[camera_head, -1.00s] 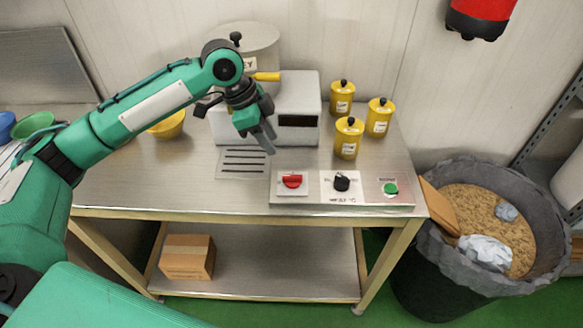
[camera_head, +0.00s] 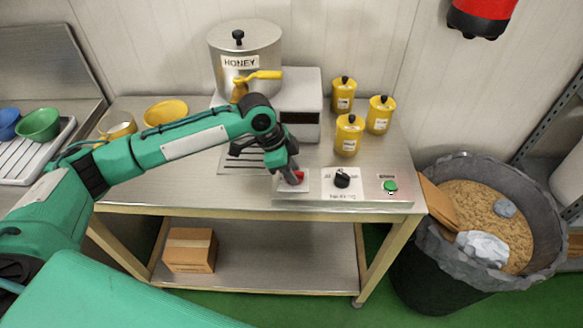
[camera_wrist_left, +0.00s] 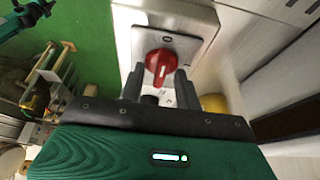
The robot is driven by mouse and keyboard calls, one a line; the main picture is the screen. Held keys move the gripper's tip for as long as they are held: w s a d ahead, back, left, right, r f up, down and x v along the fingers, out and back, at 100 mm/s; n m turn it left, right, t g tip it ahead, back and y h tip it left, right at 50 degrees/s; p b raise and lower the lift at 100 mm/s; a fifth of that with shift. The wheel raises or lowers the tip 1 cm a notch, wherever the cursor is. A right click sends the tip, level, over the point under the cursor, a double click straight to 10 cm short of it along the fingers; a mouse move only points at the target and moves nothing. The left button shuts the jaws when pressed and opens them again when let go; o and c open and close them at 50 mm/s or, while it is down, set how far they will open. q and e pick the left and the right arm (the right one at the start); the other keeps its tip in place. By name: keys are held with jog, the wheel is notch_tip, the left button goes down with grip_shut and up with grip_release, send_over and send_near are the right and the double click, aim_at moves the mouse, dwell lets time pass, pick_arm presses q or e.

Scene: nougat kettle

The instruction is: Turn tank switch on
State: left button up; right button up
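A red rotary switch (camera_head: 298,177) sits on a light plate at the left of the control panel on the metal table. In the left wrist view the red knob (camera_wrist_left: 161,64) shows a white line pointing roughly toward a "0" mark on its plate. My left gripper (camera_head: 292,176) is at this switch and partly covers it in the head view. In the left wrist view its two fingers (camera_wrist_left: 160,80) stand apart, one on each side of the knob's lower part. I cannot tell whether they touch it.
A black knob (camera_head: 342,178) and a green button (camera_head: 390,186) are to the right on the panel. A honey tank (camera_head: 262,50) with a yellow tap stands behind. Several yellow jars (camera_head: 349,136) stand behind the panel. A teal and black arm part (camera_wrist_left: 20,20) shows in the wrist view.

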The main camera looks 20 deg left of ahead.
pick_arm(q)
grip_shut()
